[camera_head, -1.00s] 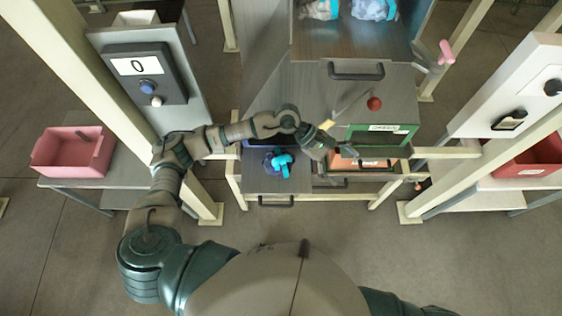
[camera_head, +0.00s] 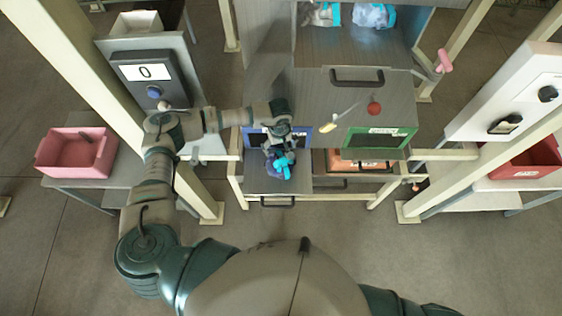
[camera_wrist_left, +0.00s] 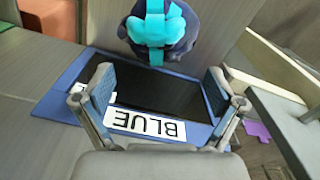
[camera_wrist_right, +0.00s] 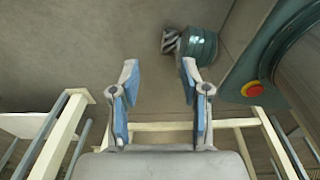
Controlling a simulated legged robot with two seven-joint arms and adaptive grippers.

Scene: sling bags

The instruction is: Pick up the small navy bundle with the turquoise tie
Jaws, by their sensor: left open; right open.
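The small navy bundle (camera_head: 279,167) with its turquoise tie (camera_head: 285,166) rests on the grey surface in front of the blue-framed opening, at the middle of the head view. In the left wrist view the bundle (camera_wrist_left: 187,32) shows at the top centre, tie facing the camera. My left gripper (camera_head: 277,147) is open, just behind the bundle in the head view. In the left wrist view its two fingers (camera_wrist_left: 157,88) stand apart with nothing between them, and the bundle lies beyond their tips. My right gripper (camera_wrist_right: 158,75) is open and empty, over bare floor.
A blue frame labelled BLUE (camera_wrist_left: 145,124) lies under my left fingers. A green frame (camera_head: 379,143) and an orange bin (camera_head: 345,164) are to its right. A pink bin (camera_head: 75,153) is far left, a red bin (camera_head: 530,160) far right.

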